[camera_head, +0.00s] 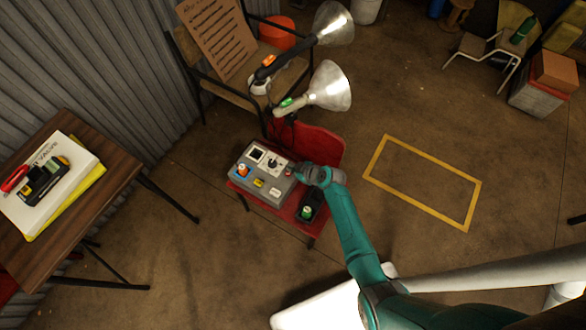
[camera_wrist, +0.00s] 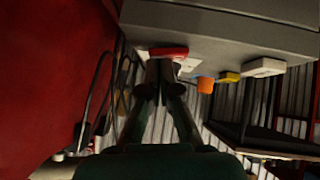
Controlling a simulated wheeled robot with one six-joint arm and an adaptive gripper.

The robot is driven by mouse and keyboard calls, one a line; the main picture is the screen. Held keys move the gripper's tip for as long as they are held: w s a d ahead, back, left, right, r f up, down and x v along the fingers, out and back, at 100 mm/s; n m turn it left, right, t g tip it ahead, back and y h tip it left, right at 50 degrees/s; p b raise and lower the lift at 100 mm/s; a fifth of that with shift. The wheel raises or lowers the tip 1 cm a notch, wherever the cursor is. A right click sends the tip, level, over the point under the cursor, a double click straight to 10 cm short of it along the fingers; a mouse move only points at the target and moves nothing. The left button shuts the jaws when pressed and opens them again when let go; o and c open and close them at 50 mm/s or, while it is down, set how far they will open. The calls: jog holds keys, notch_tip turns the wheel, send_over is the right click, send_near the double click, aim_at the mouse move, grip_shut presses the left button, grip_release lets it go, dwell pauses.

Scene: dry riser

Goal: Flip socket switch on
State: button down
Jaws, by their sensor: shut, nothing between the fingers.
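A grey control box (camera_head: 262,190) sits on a red chair or stand, with switches and coloured fittings on its top face. It shows from close up in the wrist view (camera_wrist: 235,22). My gripper (camera_head: 296,171) is at the right end of the box's top face. In the wrist view my gripper (camera_wrist: 162,68) is shut and empty, its tips close to a red part (camera_wrist: 168,51) beside a white plate (camera_wrist: 187,64). The red part may be the socket switch. I cannot tell whether the tips touch it or which way it is set.
An orange fitting (camera_wrist: 206,85), a yellow one (camera_wrist: 229,77) and a white one (camera_wrist: 263,67) stick out from the box. Two lamps (camera_head: 329,87) stand behind it. A black tray (camera_head: 311,206) with a green-topped item is at its right. A wooden table (camera_head: 105,150) is left.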

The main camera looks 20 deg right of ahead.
jog(key=shift+d+f, duration=0.1)
jog(key=shift+d, duration=0.05)
jog(key=shift+f, duration=0.15)
jog(key=shift+s+a, duration=0.6)
jog(key=shift+a, duration=0.15)
